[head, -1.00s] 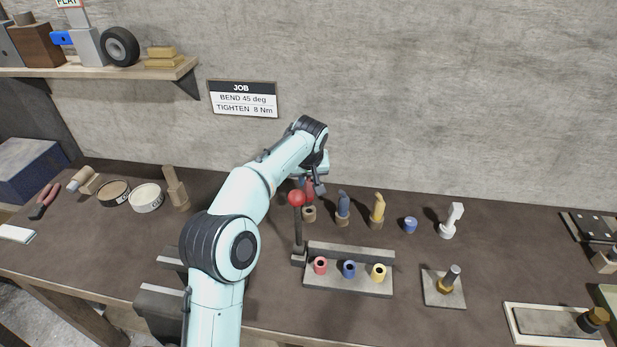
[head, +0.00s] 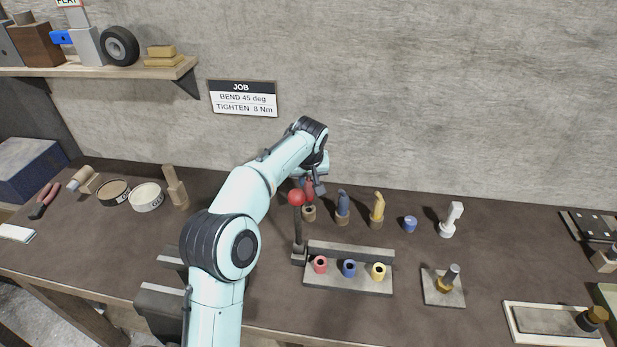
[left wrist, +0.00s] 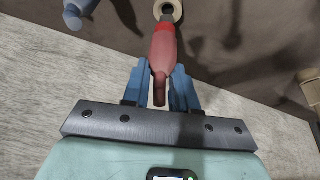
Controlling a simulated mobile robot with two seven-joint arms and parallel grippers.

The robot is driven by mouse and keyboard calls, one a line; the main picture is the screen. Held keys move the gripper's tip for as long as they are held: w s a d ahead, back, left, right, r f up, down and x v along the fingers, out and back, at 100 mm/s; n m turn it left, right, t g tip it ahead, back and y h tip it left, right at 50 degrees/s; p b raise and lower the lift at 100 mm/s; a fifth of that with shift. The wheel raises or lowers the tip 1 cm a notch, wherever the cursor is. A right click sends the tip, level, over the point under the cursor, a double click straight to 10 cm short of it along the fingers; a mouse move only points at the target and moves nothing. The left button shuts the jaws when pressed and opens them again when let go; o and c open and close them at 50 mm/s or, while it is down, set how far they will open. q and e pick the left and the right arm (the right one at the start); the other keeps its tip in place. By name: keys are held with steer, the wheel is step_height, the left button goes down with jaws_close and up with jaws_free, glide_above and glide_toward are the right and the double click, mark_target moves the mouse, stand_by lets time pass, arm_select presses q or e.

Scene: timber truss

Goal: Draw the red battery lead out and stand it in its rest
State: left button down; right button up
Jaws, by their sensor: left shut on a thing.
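The red battery lead (head: 309,188) is at the back of the bench, partly hidden by my arm in the head view. My left gripper (left wrist: 163,88) is shut on it, with blue fingers either side of its red body (left wrist: 164,52). The lead's dark tip points at a round tan rest (head: 309,214), which also shows in the left wrist view (left wrist: 176,13). The tip is at the rest's mouth; I cannot tell how far inside. The red socket (head: 320,265) on the grey terminal block (head: 345,286) is empty. My right gripper is out of view.
A lever with a red ball (head: 296,198) stands close in front of the lead. A blue cap (head: 410,224) and a white switch-like piece (head: 452,219) lie beyond.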

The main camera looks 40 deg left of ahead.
mark_target(308, 188)
arm_select(q)
steer(key=shift+f+b, duration=0.85)
steer(key=shift+f, duration=1.25)
steer(key=c, duration=0.8)
jaws_free()
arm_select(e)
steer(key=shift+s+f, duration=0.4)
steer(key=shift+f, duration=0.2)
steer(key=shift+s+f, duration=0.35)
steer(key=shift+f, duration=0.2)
arm_select(q)
steer(key=shift+r, duration=0.1)
steer(key=p+v, duration=0.1)
steer(key=v, duration=1.2)
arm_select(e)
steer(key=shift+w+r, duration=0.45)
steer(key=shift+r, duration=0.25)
arm_select(q)
steer(key=shift+s, duration=0.1)
